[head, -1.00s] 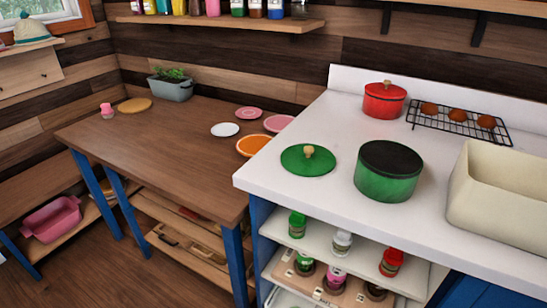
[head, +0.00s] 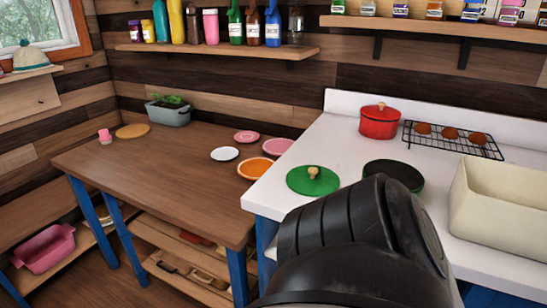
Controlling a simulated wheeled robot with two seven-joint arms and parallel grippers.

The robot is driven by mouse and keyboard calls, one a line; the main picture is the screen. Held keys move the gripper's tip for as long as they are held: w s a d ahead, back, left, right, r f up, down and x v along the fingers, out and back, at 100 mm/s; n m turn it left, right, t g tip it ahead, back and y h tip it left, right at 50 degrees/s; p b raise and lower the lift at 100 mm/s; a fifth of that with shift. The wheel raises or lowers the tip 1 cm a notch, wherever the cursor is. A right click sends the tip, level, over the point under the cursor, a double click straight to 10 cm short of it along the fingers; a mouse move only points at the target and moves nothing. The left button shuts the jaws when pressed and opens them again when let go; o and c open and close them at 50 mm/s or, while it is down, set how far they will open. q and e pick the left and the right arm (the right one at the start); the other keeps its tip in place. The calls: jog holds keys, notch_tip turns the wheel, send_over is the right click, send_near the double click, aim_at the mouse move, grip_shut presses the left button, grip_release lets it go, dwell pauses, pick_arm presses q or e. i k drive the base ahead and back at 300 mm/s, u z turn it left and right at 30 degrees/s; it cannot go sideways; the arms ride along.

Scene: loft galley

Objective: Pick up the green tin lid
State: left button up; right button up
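The green tin lid (head: 313,181) lies flat on the white counter near its left edge, with a pale wooden knob on top. Just right of it is the green tin (head: 396,173), open at the top with a dark inside; most of its body is hidden behind a black part of my arm. No fingertips of either gripper show, so neither gripper can be seen.
A red lidded pot (head: 380,121), a black cooling rack (head: 452,140) with brown buns and a cream bin (head: 505,207) share the white counter (head: 328,125). The wooden table (head: 165,170) at left holds plates (head: 254,169) and a planter (head: 168,113). Shelves hang above.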

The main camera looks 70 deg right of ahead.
aim_at(309, 180)
jog(key=i, duration=1.3)
jog(key=z, duration=2.35)
